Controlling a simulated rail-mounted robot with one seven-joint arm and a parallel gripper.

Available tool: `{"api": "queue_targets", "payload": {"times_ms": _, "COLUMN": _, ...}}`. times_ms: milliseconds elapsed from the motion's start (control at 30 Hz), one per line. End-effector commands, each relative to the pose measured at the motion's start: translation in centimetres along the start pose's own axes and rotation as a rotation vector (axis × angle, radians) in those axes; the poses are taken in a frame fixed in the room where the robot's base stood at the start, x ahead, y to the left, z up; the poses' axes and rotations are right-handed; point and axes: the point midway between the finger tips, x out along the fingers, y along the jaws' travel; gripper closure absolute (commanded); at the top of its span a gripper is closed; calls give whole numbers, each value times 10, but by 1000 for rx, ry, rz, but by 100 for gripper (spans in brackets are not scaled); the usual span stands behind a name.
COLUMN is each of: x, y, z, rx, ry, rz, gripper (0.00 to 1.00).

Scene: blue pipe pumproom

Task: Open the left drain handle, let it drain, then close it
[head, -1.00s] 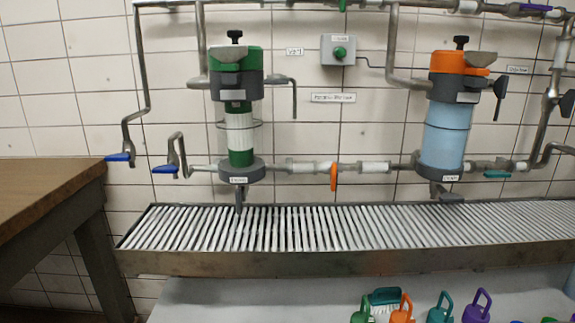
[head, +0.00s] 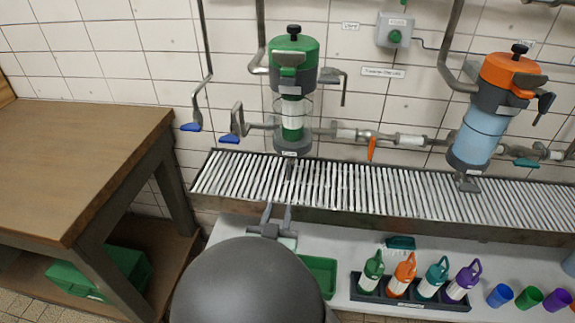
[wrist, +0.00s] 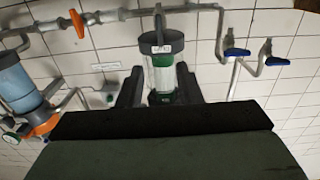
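The left vessel (head: 292,108) has a green top, a pale clear section with green below, and a grey base. A small dark grey drain handle (head: 290,168) hangs under its base, above the slatted grate. In the wrist view, the picture is upside down and the vessel (wrist: 163,75) shows beyond the fingers, with a grey piece (wrist: 160,22) sticking out past its labelled base. My gripper (head: 277,214) is in front of the grate's front edge, below the drain handle and apart from it. Its two fingers are spread and empty, as the wrist view (wrist: 160,92) also shows.
The slatted grate (head: 350,188) runs along the wall. The right vessel (head: 478,132) has an orange top and blue contents. An orange lever (head: 372,149) sits on the pipe between. Blue levers (head: 229,138) hang left. A wooden table (head: 80,165) stands left; bottles (head: 404,274) stand on the lower shelf.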

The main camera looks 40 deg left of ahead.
Motion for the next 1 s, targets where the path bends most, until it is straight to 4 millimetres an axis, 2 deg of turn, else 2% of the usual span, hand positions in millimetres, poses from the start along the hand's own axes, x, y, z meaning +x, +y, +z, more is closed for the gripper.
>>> {"api": "queue_targets", "payload": {"times_ms": 400, "x": 91, "y": 1, "z": -1, "rx": -1, "ry": 0, "rz": 0, "gripper": 68}}
{"api": "queue_targets", "payload": {"times_ms": 600, "x": 129, "y": 1, "z": 0, "rx": -1, "ry": -1, "rz": 0, "gripper": 68}}
{"api": "queue_targets", "payload": {"times_ms": 800, "x": 150, "y": 0, "z": 0, "rx": 0, "ry": -1, "rz": -1, "gripper": 68}}
{"api": "queue_targets", "payload": {"times_ms": 1000, "x": 154, "y": 0, "z": 0, "rx": 0, "ry": -2, "rz": -1, "gripper": 68}}
